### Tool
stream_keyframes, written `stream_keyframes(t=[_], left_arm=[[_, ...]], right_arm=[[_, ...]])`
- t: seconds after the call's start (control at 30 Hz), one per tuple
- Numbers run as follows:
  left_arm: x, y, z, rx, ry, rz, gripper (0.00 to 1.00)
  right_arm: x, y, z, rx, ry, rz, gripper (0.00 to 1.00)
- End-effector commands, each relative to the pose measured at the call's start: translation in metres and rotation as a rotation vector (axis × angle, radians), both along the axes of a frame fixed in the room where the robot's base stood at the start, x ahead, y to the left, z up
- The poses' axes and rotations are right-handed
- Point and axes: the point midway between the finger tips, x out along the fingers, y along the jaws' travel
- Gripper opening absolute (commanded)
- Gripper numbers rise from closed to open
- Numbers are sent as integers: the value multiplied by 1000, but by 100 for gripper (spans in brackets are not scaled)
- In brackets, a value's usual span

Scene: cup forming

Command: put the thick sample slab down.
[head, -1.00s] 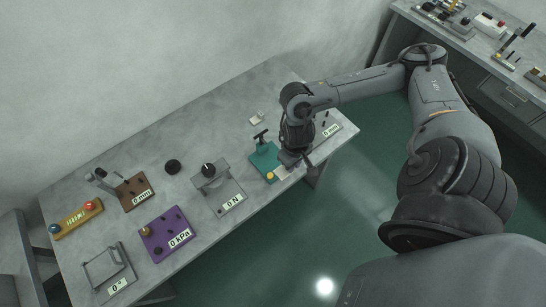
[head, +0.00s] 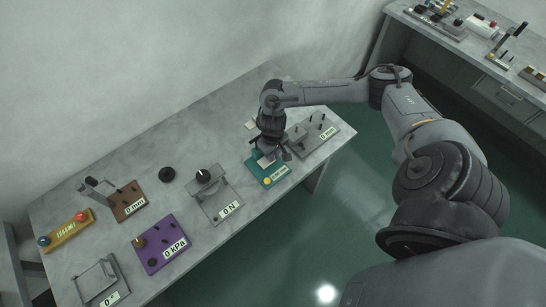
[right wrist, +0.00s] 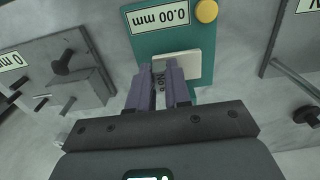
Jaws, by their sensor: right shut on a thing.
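The thick sample slab (right wrist: 188,66) is a pale cream block in the right wrist view. It sits between my right gripper's fingertips (right wrist: 160,72) and sticks out beyond them, over the teal gauge base (right wrist: 147,43). I cannot tell whether the slab touches the base. In the head view my right gripper (head: 268,157) is low over the teal gauge (head: 255,171), shut on the slab, whose pale edge (head: 263,162) shows beside the hand. The gauge has a yellow button (right wrist: 206,11) and a 0.00 mm display (right wrist: 160,18). My left gripper is out of view.
A grey fixture with pegs (head: 314,135) stands close to the right of the gauge. A grey 0 N device (head: 214,196) stands to its left. Another pale piece (head: 251,124) lies behind. Purple (head: 160,244) and brown (head: 127,203) devices are farther left.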

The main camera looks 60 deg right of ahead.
Motion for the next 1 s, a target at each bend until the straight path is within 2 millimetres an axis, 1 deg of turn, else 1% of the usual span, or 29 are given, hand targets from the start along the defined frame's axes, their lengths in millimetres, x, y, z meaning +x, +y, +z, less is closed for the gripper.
stream_keyframes(t=[0.03,0.1,0.2,0.6,0.63,0.77,1.0], left_arm=[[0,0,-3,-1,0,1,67],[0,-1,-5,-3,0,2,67],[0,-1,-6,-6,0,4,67],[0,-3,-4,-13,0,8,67],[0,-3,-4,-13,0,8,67],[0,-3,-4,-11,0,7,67],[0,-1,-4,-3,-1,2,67]], right_arm=[[0,0,-9,-1,1,-2,0],[-1,0,-18,-1,1,-2,0],[0,0,-25,-1,0,-2,0],[-1,0,-28,0,1,-1,0],[0,0,-28,0,1,-1,22],[0,0,-28,0,0,-1,42],[0,0,-27,0,0,-1,43]])
